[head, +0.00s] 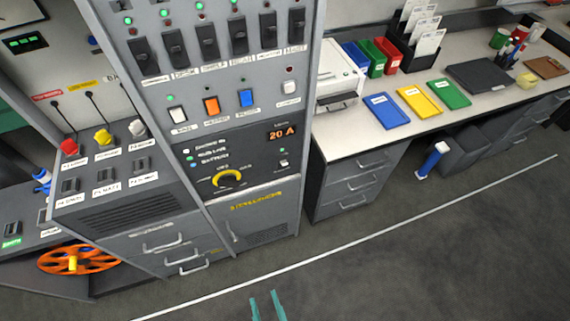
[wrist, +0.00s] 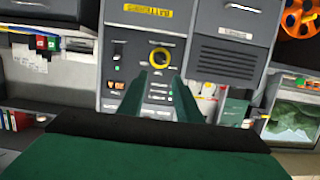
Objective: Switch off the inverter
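Below is a dark panel with a "20 A" display (head: 282,132), a yellow-ringed knob (head: 227,179), which also shows in the wrist view (wrist: 160,58), and a small white switch (head: 284,163). My gripper (head: 267,306) is open and empty, apart from the cabinet, low in front of it. Its two green fingers show in the wrist view (wrist: 157,86).
Black breaker levers (head: 208,42) line the upper cabinet. An orange reel (head: 78,260) is lower left. A desk (head: 345,137) with folders stands right. The floor (head: 400,250) in front is clear.

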